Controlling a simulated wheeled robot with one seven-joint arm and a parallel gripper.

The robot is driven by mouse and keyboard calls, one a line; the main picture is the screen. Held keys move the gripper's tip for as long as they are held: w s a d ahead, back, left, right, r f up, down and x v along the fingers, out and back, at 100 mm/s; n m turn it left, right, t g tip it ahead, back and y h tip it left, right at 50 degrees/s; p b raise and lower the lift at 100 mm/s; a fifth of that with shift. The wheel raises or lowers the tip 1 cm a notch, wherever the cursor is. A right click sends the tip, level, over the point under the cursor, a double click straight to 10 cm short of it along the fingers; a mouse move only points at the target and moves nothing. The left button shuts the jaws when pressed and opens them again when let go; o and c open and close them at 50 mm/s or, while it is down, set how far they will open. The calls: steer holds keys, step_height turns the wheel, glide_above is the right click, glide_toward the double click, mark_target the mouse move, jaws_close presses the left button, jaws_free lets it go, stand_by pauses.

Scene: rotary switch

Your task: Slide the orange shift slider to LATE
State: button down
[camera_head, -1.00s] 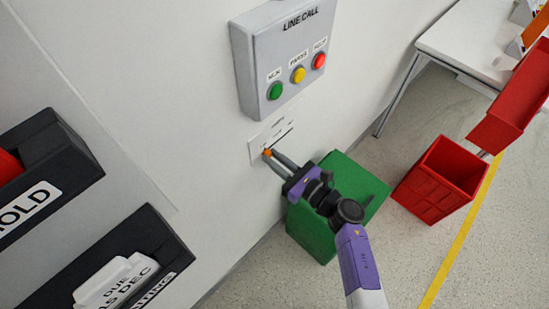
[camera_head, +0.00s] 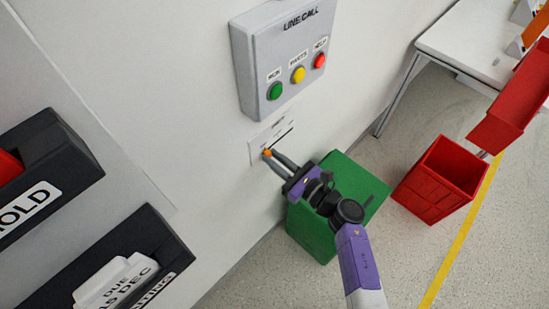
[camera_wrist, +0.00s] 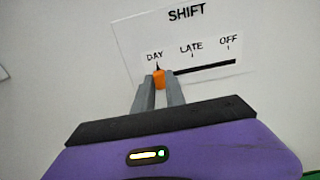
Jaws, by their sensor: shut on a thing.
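The orange shift slider (camera_wrist: 159,79) is at the left end of its black slot, under the DAY mark, in the wrist view. It also shows in the head view (camera_head: 267,153). The white SHIFT plate (camera_wrist: 205,40) on the wall carries the marks DAY, LATE (camera_wrist: 191,49) and OFF from left to right, and the slot runs on to the right of the slider. My gripper (camera_wrist: 158,84) is shut on the slider, with one grey finger on each side of it. The fingertips hide part of the slider.
The grey LINE CALL box (camera_head: 255,65) with green, yellow and red buttons sticks out above the plate. A green bin (camera_head: 325,235) stands below my gripper. A red bin (camera_head: 437,185) is to the right. Black wall trays (camera_head: 75,165) are at the left.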

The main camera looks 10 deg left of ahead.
steer(key=w+d+b, duration=0.2)
steer(key=w+b, duration=0.1)
steer(key=shift+d+f, duration=0.2)
steer(key=shift+w+d+r+b, duration=0.25)
steer(key=shift+w+d+b, duration=0.25)
steer(key=shift+w+b, duration=0.2)
steer(key=c, duration=1.4)
jaws_free()
steer(key=shift+o, duration=0.2)
steer(key=shift+s+d, duration=0.1)
